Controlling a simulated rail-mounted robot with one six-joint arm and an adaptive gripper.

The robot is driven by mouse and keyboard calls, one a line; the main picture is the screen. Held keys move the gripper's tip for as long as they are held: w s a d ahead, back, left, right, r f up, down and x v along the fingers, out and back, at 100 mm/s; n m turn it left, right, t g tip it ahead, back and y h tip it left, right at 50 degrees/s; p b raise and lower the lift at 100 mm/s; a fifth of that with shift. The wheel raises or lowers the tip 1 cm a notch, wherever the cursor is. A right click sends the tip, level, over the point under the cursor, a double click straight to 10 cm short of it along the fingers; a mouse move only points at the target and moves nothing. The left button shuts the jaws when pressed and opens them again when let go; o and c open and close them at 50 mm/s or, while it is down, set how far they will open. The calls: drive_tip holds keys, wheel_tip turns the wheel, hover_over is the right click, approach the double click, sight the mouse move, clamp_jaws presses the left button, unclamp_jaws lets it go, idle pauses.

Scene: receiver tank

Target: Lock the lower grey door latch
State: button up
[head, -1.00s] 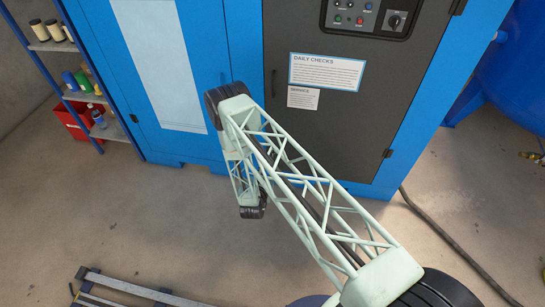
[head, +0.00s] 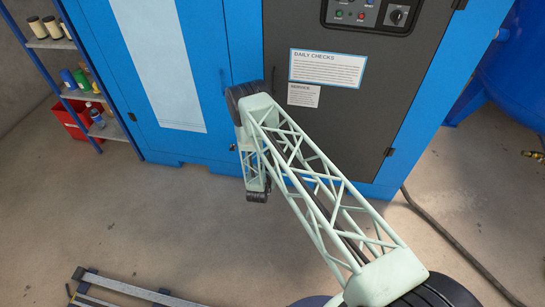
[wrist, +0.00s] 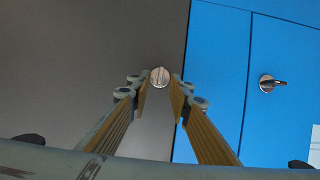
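The grey door (head: 400,110) stands in the cabinet front in the head view and fills the left of the wrist view (wrist: 90,60). A small round silver latch (wrist: 160,77) with a near-vertical slot or ridge sits on the grey door near its edge. My gripper (wrist: 161,88) is open and empty, its two yellow-padded fingers pointing at the door. The latch shows in the gap between the fingertips; I cannot tell how far off it is. In the head view my arm hides the gripper, and the latch cannot be made out.
The blue door (wrist: 285,50) beside it carries another latch with a dark lever (wrist: 267,83). A shelf with bottles (head: 75,80) and a red bin (head: 75,118) stand at the left. A blue tank (head: 515,70) and a floor hose (head: 450,235) are at the right. A metal frame (head: 120,290) lies in front.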

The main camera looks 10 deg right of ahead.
drive_tip(key=shift+b+x, duration=0.4)
drive_tip(key=shift+x, duration=1.4)
drive_tip(key=shift+c, duration=0.8)
clamp_jaws()
